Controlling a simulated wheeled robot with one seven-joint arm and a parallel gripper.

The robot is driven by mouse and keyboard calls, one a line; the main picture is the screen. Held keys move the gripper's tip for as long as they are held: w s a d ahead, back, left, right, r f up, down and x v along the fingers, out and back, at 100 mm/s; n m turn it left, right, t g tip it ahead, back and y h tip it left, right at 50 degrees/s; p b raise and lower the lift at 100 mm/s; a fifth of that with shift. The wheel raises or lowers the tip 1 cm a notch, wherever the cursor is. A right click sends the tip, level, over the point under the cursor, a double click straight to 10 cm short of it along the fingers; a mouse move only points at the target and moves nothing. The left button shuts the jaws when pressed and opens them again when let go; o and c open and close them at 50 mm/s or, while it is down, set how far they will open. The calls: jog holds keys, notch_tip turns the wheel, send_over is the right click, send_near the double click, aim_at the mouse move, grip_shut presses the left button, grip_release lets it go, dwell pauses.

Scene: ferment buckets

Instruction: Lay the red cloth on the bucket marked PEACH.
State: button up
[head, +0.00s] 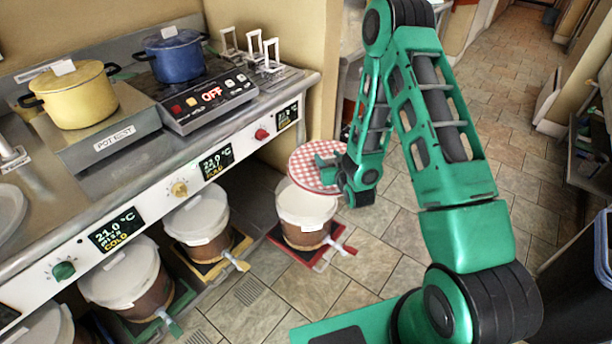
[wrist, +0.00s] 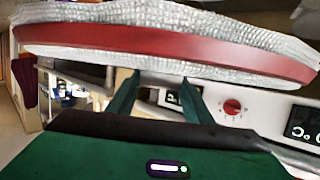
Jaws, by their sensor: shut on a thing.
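The red-and-white checked cloth (head: 308,163) is round and roughly level in the head view. My gripper (head: 328,176) is shut on its near right edge and holds it up. In the wrist view the cloth shows edge-on as a red band (wrist: 160,48) with pale ruffled material, at the tips of my gripper's green fingers (wrist: 160,82). No PEACH marking is readable on any bucket.
More buckets stand under the counter: one on a yellow base (head: 197,215), one on a green base (head: 125,275). The counter above carries a yellow pot (head: 75,95), a blue pot (head: 175,58) and a control panel (head: 210,97). The tiled floor (head: 380,250) right of the buckets is clear.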

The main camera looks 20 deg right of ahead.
jog(key=w+a+f, duration=0.3)
jog(key=f, duration=0.5)
jog(key=w+a+f+n+y, duration=0.1)
jog(key=w+a+f, duration=0.2)
jog(key=f, duration=0.6)
jog(key=shift+f+y, duration=0.3)
jog(key=shift+s+r, duration=0.1)
jog(key=shift+r, duration=0.05)
dwell(0.4)
jog(key=shift+f, duration=0.9)
dwell(2.6)
jog(key=o, duration=1.7)
jog(key=shift+r, duration=0.1)
jog(key=shift+s+r, duration=0.1)
jog(key=shift+r, duration=3.3)
